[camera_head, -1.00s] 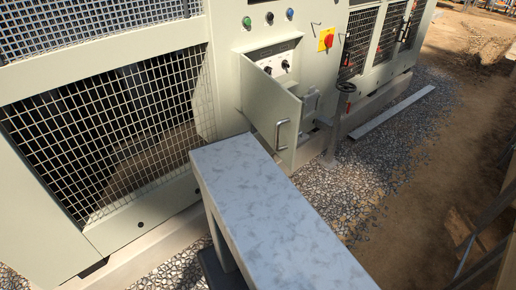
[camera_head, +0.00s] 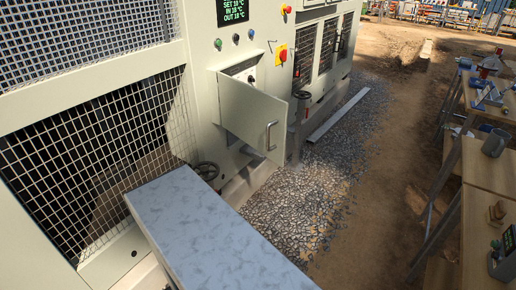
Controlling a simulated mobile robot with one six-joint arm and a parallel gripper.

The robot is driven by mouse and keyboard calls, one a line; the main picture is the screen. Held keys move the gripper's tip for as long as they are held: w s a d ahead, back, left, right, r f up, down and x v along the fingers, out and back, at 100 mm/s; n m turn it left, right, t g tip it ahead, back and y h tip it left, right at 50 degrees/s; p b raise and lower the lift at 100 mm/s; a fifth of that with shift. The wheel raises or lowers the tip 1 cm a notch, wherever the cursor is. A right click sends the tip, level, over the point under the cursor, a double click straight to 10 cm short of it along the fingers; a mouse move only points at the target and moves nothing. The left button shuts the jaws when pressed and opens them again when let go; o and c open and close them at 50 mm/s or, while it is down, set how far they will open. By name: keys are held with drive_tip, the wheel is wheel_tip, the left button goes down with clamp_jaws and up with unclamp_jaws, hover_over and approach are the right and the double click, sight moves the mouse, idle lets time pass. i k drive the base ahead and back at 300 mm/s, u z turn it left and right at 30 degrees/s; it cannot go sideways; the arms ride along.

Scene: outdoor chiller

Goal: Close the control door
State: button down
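The control door (camera_head: 248,112) is a pale panel on the chiller's front, with a metal bar handle (camera_head: 270,136) near its free right edge. It stands open, swung outward, and covers most of the control recess behind it. A strip of the recess with a dark knob (camera_head: 250,78) shows above the door's top edge. My gripper is not in view, and nothing is seen touching the door.
A grey-topped slab (camera_head: 215,235) stands in front of the chiller at the lower middle. A dark handwheel (camera_head: 207,171) sits below the door, another (camera_head: 302,95) to its right. Wooden tables (camera_head: 488,165) with tools stand at right.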

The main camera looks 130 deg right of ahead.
sight(258, 118)
drive_tip(key=z, duration=0.6)
drive_tip(key=i, duration=0.1)
drive_tip(key=u, duration=1.05)
drive_tip(key=k, duration=0.15)
drive_tip(key=z, duration=3.25)
drive_tip(key=k, duration=0.6)
drive_tip(key=u, duration=0.15)
